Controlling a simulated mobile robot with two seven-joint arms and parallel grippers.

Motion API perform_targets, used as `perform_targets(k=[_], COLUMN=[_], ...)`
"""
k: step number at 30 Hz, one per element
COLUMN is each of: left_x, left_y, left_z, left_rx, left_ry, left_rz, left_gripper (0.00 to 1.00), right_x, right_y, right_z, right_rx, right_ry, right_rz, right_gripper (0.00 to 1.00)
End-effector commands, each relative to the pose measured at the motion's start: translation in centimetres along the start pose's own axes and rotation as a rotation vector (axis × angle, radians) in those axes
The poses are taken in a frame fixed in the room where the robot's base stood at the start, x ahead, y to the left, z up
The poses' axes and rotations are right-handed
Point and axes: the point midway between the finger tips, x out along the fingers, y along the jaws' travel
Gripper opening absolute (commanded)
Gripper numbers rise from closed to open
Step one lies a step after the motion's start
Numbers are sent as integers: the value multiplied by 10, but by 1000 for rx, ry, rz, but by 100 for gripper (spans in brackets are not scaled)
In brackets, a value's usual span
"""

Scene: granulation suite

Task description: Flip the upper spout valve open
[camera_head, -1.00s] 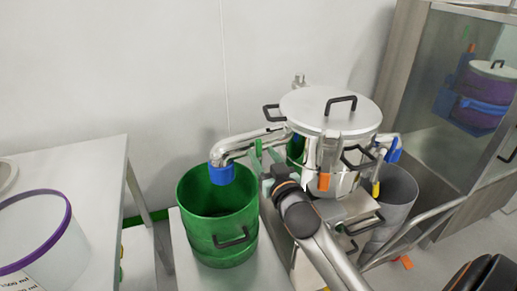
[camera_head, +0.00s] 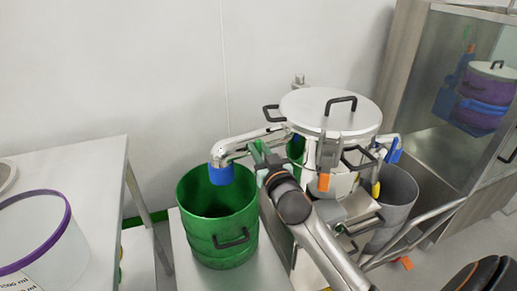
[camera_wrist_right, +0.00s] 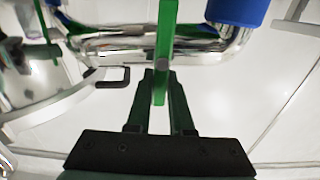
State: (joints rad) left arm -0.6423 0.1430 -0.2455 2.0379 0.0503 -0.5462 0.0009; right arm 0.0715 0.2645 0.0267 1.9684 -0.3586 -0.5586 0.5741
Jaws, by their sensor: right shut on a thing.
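The upper spout is a chrome pipe (camera_head: 238,148) that runs left from the steel vessel (camera_head: 325,112) and ends in a blue collar (camera_head: 221,174) over a green drum. The valve's green lever (camera_wrist_right: 166,32) shows in the right wrist view, crossing in front of the chrome pipe. My right gripper (camera_wrist_right: 160,88) is shut on the lever's near end, with one dark finger on each side. In the head view my right gripper (camera_head: 262,158) is at the pipe, between drum and vessel, and partly hides the lever. My left gripper is not in view.
The open green drum (camera_head: 190,220) stands below the spout. A grey bin (camera_head: 398,205) stands right of the vessel. A white table (camera_head: 95,165) with a purple-rimmed clear container (camera_head: 66,225) is at left. A glass-fronted cabinet (camera_head: 425,100) is at right.

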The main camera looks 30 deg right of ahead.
Motion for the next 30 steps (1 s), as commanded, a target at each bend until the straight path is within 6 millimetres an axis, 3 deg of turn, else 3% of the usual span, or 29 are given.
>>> perform_targets(k=[3,19,30], left_x=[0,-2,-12], left_y=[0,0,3], left_z=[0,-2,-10], left_rx=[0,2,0], left_ry=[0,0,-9], left_rz=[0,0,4], left_gripper=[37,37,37], right_x=[0,0,0], right_y=[0,-1,-7], right_z=[0,0,-1], right_rx=[0,-22,-235], right_ry=[0,-1,-4], right_rz=[0,0,0], right_gripper=[0,0,0])
